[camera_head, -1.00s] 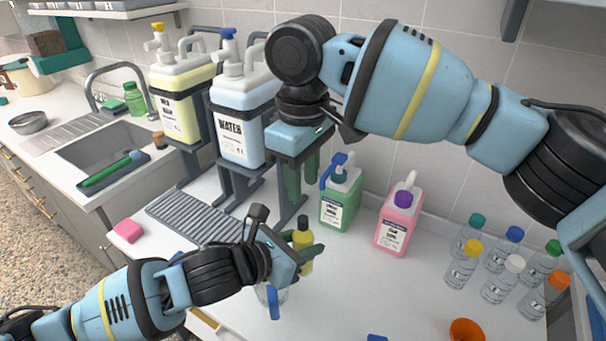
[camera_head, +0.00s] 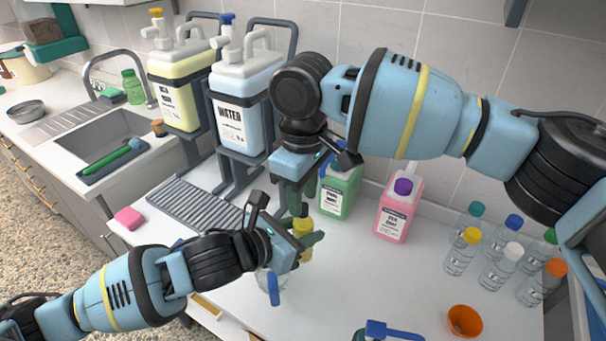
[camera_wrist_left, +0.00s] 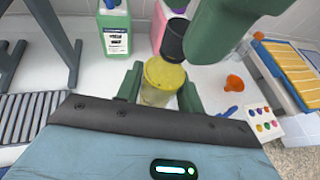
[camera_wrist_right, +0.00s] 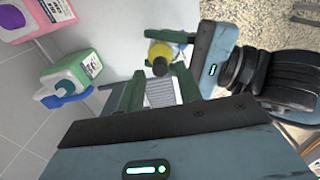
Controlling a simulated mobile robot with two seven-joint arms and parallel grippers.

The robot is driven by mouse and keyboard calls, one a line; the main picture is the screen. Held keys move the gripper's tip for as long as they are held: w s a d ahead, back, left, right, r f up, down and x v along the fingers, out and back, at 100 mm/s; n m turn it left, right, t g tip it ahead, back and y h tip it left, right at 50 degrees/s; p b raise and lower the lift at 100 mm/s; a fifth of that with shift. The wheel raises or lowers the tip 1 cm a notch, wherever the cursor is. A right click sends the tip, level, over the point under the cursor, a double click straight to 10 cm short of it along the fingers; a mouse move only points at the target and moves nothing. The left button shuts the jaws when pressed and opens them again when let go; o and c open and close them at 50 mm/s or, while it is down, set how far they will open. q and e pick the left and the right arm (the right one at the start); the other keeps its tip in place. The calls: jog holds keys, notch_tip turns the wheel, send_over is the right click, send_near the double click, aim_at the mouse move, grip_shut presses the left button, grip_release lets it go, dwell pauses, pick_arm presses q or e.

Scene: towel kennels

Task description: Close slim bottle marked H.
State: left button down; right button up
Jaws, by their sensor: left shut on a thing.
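A slim bottle with yellow contents (camera_head: 304,228) and a dark cap stands upright over the worktop; its marking cannot be read. My left gripper (camera_wrist_left: 160,92) is shut on the bottle, with one green finger on each side of its body. In the left wrist view, the dark cap (camera_wrist_left: 172,40) sits at the bottle's top, beside a green finger of my right gripper. My right gripper (camera_wrist_right: 157,88) points down from above with its fingers apart. The cap (camera_wrist_right: 160,66) shows between its fingertips; whether they touch it cannot be told.
A green jug (camera_head: 340,192) and a pink jug (camera_head: 396,215) stand behind. Several small clear bottles with coloured caps (camera_head: 460,252) stand at the right. An orange funnel (camera_head: 465,321) lies in front of them. Large dispensers, including the water one (camera_head: 235,117), stand left.

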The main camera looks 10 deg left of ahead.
jog(key=shift+f, duration=0.8)
grip_shut()
jog(key=shift+o, duration=0.8)
grip_release()
jog(key=shift+r, duration=0.1)
notch_tip(320, 180, up, 12)
